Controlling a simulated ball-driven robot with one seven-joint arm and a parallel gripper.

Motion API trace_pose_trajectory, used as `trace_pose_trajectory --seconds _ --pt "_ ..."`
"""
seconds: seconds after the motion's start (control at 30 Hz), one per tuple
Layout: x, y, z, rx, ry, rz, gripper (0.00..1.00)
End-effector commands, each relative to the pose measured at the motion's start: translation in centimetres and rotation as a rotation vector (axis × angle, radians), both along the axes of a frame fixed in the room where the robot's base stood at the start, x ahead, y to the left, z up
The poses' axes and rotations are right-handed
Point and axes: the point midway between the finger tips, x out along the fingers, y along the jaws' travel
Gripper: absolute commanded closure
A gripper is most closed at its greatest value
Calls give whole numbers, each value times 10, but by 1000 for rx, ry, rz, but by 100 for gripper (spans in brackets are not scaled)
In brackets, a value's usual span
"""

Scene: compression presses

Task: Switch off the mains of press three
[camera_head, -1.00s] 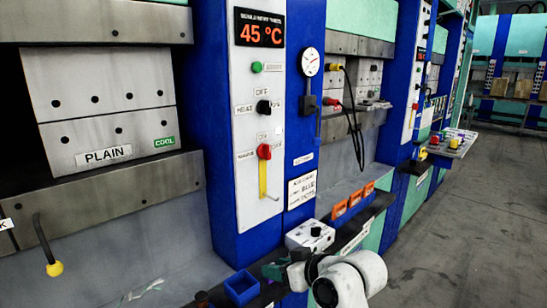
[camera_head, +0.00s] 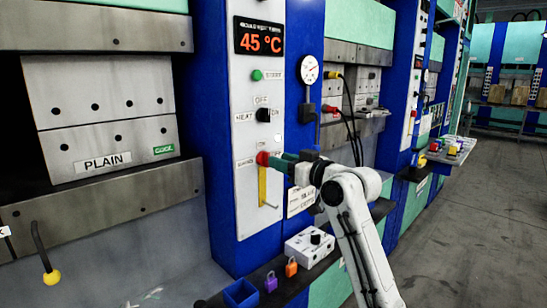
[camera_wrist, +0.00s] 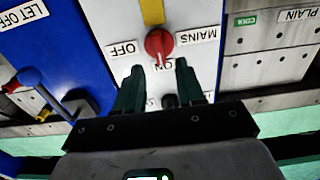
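The red MAINS knob (camera_head: 262,158) is on the white control panel (camera_head: 244,190), under the black HEAT knob (camera_head: 263,115). The wrist view shows the panel upside down, with the red knob (camera_wrist: 158,45) between the MAINS and OFF labels. The ON label sits just below it, partly hidden, and the knob's grip seems to lie along that direction. My gripper (camera_head: 281,162) is level with the knob, in front of the panel. In the wrist view its two green fingers (camera_wrist: 158,72) are apart, with nothing between them, their tips just short of the knob.
A yellow strip (camera_head: 262,187) with a small lever is below the knob. The display (camera_head: 259,36) reads 45 °C. A shelf below holds a blue bin (camera_head: 241,293), a purple padlock (camera_head: 271,282), an orange padlock (camera_head: 291,267) and a white box (camera_head: 313,247). A blue-handled lever (camera_wrist: 45,92) shows beside the panel.

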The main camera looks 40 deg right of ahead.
Motion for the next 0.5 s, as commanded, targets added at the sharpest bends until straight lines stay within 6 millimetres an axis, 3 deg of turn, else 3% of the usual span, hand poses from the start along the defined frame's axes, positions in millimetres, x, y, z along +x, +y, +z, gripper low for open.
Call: trace_pose_trajectory --seconds 0.2,0.5 --pt "29 1 0 0 2 0 62" --pt "39 2 0 -1 1 -1 62"
